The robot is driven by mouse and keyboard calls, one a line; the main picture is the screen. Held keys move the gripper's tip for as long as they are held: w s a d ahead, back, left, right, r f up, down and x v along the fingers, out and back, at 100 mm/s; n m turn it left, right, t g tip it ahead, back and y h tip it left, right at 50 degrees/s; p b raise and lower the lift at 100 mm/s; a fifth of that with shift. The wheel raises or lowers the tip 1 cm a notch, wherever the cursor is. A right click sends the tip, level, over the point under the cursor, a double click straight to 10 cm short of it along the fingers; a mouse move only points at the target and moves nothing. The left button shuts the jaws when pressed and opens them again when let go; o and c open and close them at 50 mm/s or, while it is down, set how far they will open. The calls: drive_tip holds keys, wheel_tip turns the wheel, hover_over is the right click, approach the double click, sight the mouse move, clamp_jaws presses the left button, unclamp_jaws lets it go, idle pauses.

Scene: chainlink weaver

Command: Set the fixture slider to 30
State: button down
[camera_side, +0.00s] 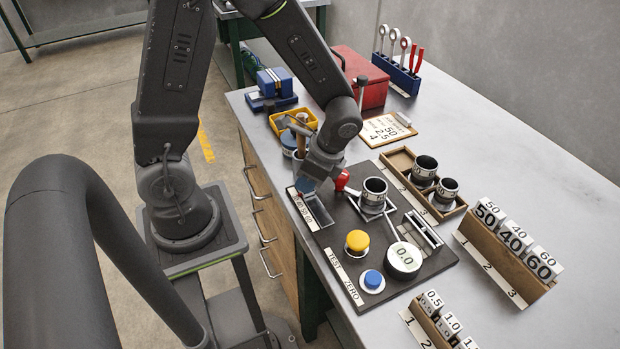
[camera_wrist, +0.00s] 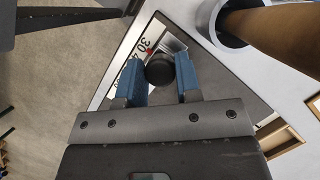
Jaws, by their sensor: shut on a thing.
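The fixture is a dark panel (camera_side: 338,262) on the bench. Its slider scale (camera_side: 318,211) is a white strip at the panel's left edge; 40, 50 and 60 show on its near part. My gripper (camera_side: 307,187) is low over the far end of this scale. In the wrist view, my gripper (camera_wrist: 159,75) has its blue fingers on both sides of the round black slider knob (camera_wrist: 160,70) and is shut on it. A small red mark shows beside the knob, close to the 30 on the scale (camera_wrist: 143,46). In the side view my gripper hides the knob.
A red-tipped lever (camera_side: 341,180), a cup in a ring (camera_side: 374,190), a yellow button (camera_side: 357,242), a blue button (camera_side: 372,281) and a 0.0 readout (camera_side: 404,258) crowd the panel. A yellow bin (camera_side: 293,121) stands behind.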

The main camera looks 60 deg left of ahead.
drive_tip(key=c, duration=0.8)
unclamp_jaws()
drive_tip(key=shift+a, duration=0.2)
drive_tip(key=v, duration=1.4)
drive_tip(key=shift+f, duration=0.1)
drive_tip(key=s+r+n+t+h, duration=0.1)
drive_tip(key=s+r+n+t, duration=0.1)
drive_tip(key=s+n+t, duration=0.1)
drive_tip(key=s+d+r+n+t+h, duration=0.1)
drive_tip(key=s+r+n+t, duration=0.1)
drive_tip(key=s+n+t, duration=0.1)
drive_tip(key=s+d+r+n+t+h, duration=0.1)
drive_tip(key=s+r+n+t, duration=0.1)
drive_tip(key=s+r+n, duration=0.1)
drive_tip(key=shift+s+t, duration=0.1)
drive_tip(key=shift+t, duration=0.3)
